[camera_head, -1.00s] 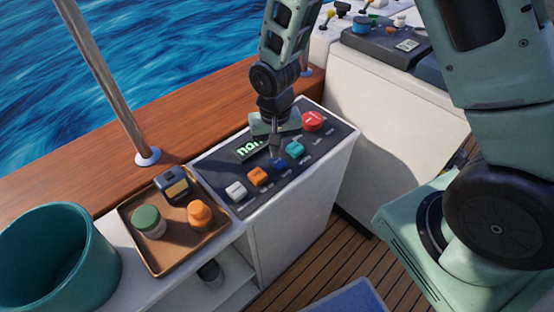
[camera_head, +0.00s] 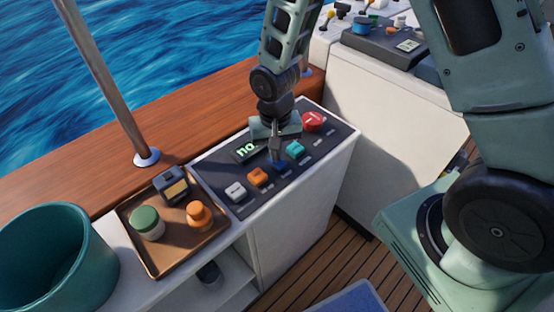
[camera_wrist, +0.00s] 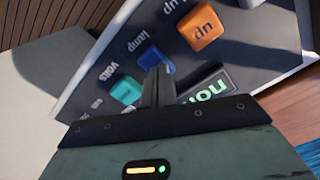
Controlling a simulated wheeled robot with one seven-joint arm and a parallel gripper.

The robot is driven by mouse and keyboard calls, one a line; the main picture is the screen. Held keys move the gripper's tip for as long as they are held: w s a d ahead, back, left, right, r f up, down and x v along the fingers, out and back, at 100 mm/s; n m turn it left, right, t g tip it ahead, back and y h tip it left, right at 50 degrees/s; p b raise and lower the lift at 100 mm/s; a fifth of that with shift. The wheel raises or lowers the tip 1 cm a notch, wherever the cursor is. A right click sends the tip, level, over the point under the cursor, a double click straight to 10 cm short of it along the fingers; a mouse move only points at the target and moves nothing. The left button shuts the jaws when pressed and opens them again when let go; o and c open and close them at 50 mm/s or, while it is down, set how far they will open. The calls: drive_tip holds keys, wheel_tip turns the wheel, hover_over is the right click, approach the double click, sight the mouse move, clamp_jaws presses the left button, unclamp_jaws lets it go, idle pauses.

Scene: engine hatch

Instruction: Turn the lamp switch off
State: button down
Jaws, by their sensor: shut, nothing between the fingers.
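The lamp switch is the blue rocker (camera_head: 280,166) on the dark sloping panel, between an orange and a teal one. In the wrist view the blue switch (camera_wrist: 150,57) sits next to a label reading "lamp". My gripper (camera_head: 276,160) points down at it, fingers shut and empty. In the wrist view its fingertips (camera_wrist: 158,70) overlap the near edge of the blue switch. They are touching it or very close; I cannot tell which. The fingers hide part of the switch, so its position is unclear.
Close by are the orange switch (camera_head: 257,177), white switch (camera_head: 236,191), teal switch (camera_head: 295,149) and red button (camera_head: 313,121). A green-lit display (camera_head: 245,150) lies behind. A brown tray (camera_head: 157,269) with several small items and a teal bucket (camera_head: 48,260) stand left.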

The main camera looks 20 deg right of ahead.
wheel_tip(320, 180, up, 7)
drive_tip(key=p, duration=0.5)
drive_tip(key=shift+p, duration=0.35)
drive_tip(key=s+a+r+n, duration=0.3)
drive_tip(key=s+r+n, duration=0.2)
drive_tip(key=s+r, duration=0.3)
drive_tip(key=s+a+r+n, duration=0.3)
drive_tip(key=s+r+n, duration=0.2)
drive_tip(key=s+r, duration=0.4)
drive_tip(key=s, duration=0.3)
drive_tip(key=shift+r+y, duration=0.15)
drive_tip(key=shift+y, duration=0.15)
drive_tip(key=shift+a, duration=0.1)
